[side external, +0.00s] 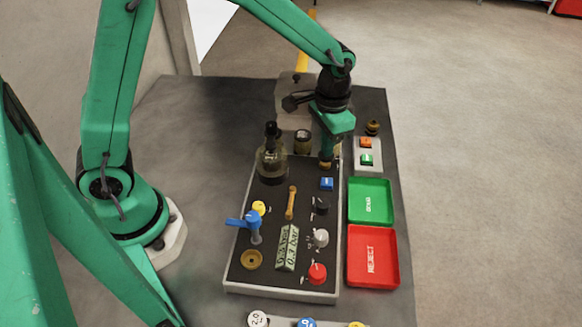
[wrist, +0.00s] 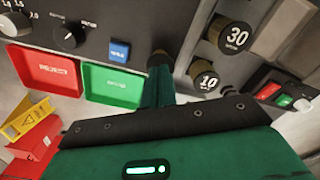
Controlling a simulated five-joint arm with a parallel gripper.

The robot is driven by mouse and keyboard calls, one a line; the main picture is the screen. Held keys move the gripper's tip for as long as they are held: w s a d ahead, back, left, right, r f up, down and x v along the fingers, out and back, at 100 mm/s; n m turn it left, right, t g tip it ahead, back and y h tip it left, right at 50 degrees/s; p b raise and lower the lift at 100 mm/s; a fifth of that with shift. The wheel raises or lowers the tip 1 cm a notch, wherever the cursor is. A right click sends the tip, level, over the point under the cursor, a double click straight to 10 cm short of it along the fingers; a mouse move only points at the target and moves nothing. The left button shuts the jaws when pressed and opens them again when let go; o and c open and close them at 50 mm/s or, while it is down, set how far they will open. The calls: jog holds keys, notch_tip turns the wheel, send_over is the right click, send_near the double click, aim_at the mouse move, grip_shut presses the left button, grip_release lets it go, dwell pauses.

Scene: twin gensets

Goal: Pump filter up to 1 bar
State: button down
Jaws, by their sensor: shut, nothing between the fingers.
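My gripper (side external: 326,164) points down over the far right part of the grey control panel (side external: 262,274). It is shut, with no object held. In the wrist view its green fingers (wrist: 159,66) end at a dark, tan-topped tip against the panel; whether it touches a small part there is unclear. A blue square button (side external: 327,184) lies just nearer the camera than the gripper; it also shows in the wrist view (wrist: 119,50), its label unreadable. A dark glass-like vessel (side external: 271,164) stands left of the gripper.
Green (side external: 370,202) and red (side external: 372,257) trays stand right. Dark cylinders marked 30 (wrist: 233,37) and apparently 10 (wrist: 203,76) are close.

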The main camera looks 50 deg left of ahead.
jog(key=shift+f, duration=0.3)
jog(key=shift+r, duration=0.1)
jog(key=shift+r, duration=1.55)
jog(key=shift+f, duration=1.55)
jog(key=shift+r, duration=1.55)
jog(key=shift+f, duration=1)
jog(key=shift+r, duration=2.95)
jog(key=shift+r, duration=0.1)
